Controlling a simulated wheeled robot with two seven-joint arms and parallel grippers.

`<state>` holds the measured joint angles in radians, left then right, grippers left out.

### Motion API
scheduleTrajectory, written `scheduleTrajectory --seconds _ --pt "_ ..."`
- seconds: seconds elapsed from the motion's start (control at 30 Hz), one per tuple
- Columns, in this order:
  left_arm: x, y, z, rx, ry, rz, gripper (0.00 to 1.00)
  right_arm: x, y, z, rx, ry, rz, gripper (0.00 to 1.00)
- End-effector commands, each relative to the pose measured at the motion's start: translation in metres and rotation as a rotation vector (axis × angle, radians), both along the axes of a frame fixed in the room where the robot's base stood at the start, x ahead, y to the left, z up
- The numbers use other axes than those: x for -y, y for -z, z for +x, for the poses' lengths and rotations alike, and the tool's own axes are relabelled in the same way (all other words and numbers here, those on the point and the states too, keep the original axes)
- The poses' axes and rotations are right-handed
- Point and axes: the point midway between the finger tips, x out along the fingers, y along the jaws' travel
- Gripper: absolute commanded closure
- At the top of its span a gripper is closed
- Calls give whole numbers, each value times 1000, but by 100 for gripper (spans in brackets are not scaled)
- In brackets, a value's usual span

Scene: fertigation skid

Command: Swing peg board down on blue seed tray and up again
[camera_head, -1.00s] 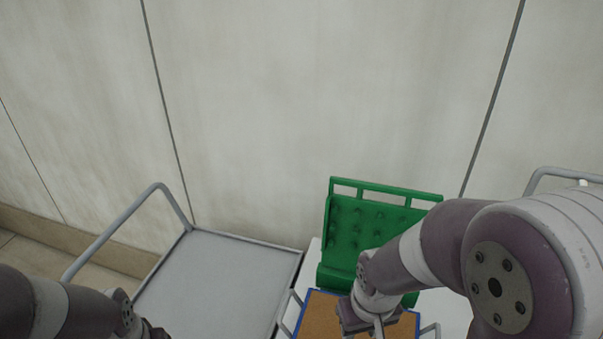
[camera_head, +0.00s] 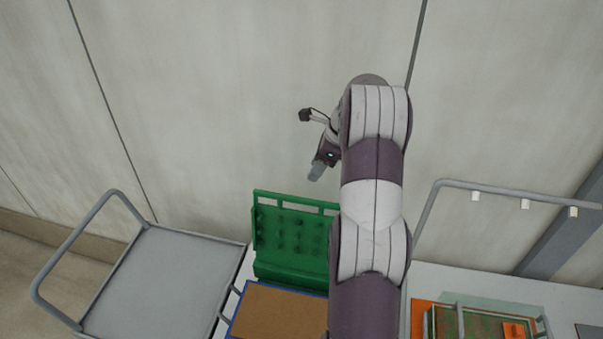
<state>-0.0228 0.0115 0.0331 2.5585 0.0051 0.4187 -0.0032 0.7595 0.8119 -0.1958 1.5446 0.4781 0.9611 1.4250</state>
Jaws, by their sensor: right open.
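The green peg board (camera_head: 291,236) stands raised, with its pegs facing forward. Its right end is hidden behind my right arm. The blue seed tray (camera_head: 231,321) lies flat in front of it, filled with a brown surface; only its blue rim shows, and its right side is hidden by my arm. My right gripper (camera_head: 316,171) is open, with no object seen in it. It appears above the board's top bar in the picture and apart from it. My left gripper is out of view.
A grey cart (camera_head: 165,285) with a tubular handle stands at left. At right, a grey rail (camera_head: 500,190) carries small white pieces above the white bench. An orange mat (camera_head: 418,317) with a green-brown tray (camera_head: 480,326) lies there. The wall behind is bare.

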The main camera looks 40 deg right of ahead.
Motion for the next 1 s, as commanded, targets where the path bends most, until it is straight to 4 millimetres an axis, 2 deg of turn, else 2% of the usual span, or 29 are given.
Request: scheduleTrajectory --seconds 0.03,0.1,0.2,0.3,0.37,0.53,0.67,0.87,0.97,1.0 --pt "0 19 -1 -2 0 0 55 1 19 2 -1 13 7 58" --pt "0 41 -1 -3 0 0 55 -4 40 7 -1 11 5 58" --pt "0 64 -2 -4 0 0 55 -10 64 15 -2 8 4 58" --pt "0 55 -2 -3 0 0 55 -17 76 22 -3 6 5 58" --pt "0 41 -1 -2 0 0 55 -19 82 26 -4 7 6 58" --pt "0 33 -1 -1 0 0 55 -25 108 34 -3 6 4 58" --pt "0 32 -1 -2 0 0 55 -26 115 36 -1 6 1 58" --pt "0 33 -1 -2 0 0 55 -26 116 36 -1 5 0 58" --pt "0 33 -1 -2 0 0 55 -26 116 36 -1 5 0 87" --pt "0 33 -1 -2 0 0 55 -26 116 36 -1 5 0 100"
